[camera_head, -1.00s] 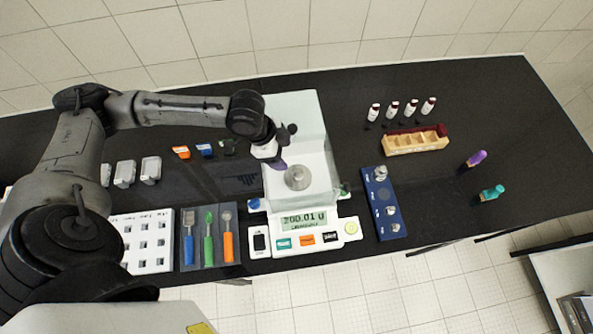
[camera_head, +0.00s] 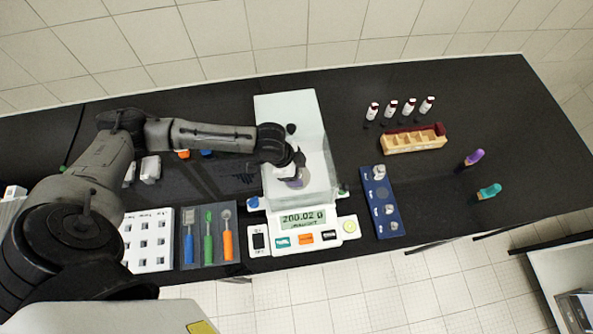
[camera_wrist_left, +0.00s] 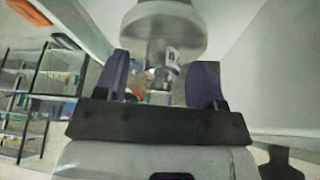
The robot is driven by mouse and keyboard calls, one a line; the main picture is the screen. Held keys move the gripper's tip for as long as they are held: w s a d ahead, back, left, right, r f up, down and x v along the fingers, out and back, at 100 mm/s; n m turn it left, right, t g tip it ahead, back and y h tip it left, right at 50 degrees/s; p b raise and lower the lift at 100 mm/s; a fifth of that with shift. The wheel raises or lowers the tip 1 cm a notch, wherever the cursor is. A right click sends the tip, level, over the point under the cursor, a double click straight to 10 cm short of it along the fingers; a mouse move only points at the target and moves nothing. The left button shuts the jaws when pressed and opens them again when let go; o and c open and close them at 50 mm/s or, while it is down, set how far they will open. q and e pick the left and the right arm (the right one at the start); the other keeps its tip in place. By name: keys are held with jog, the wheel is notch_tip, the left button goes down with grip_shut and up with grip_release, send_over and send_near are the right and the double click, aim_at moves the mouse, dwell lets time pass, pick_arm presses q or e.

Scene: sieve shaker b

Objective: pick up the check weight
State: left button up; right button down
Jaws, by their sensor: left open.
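The check weight (camera_head: 299,182) is a grey metal piece on the pan of the white balance (camera_head: 318,150), whose display reads about 200.02 g. It is partly hidden by my left gripper (camera_head: 290,171). My left gripper is open, with purple fingers, right at the weight. In the left wrist view the fingers (camera_wrist_left: 160,80) stand apart. A grey metal body with a narrower neck and knob (camera_wrist_left: 162,62) shows above and between them. I cannot tell whether either finger touches it. My right gripper is not in view.
A blue tray (camera_head: 371,208) with several metal weights lies right of the balance. A wooden rack (camera_head: 412,146) and several small bottles (camera_head: 391,108) stand behind it. A tool tray (camera_head: 218,258) and a white holed block (camera_head: 165,256) lie to the left. The right of the black bench is mostly clear.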

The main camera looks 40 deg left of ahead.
pick_arm(q)
jog(key=shift+f, duration=0.2)
jog(key=shift+c, duration=0.4)
grip_shut()
jog(key=shift+r, duration=0.1)
